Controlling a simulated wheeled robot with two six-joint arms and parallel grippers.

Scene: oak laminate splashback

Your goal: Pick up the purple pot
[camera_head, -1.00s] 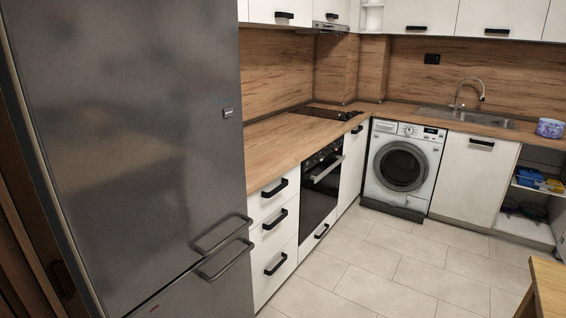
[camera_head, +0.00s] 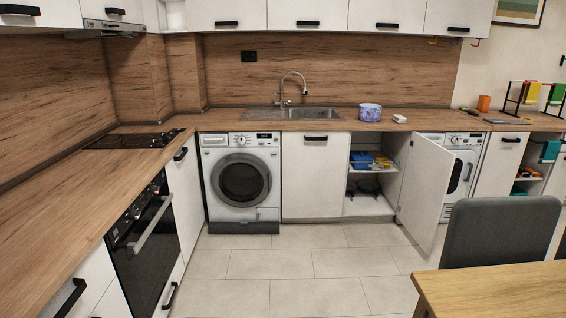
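The purple pot (camera_head: 370,112) stands on the wooden counter against the far wall, to the right of the sink. It is small in view, with a purple and white patterned side. Neither of my grippers shows in the head view, so nothing is seen near the pot from my side.
The sink and tap (camera_head: 291,112) are left of the pot, and a small white item (camera_head: 400,119) is right of it. Below, a cabinet door (camera_head: 425,190) stands open into the floor space. A grey chair (camera_head: 502,232) and wooden table (camera_head: 500,292) fill the lower right. Tiled floor (camera_head: 300,270) is clear.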

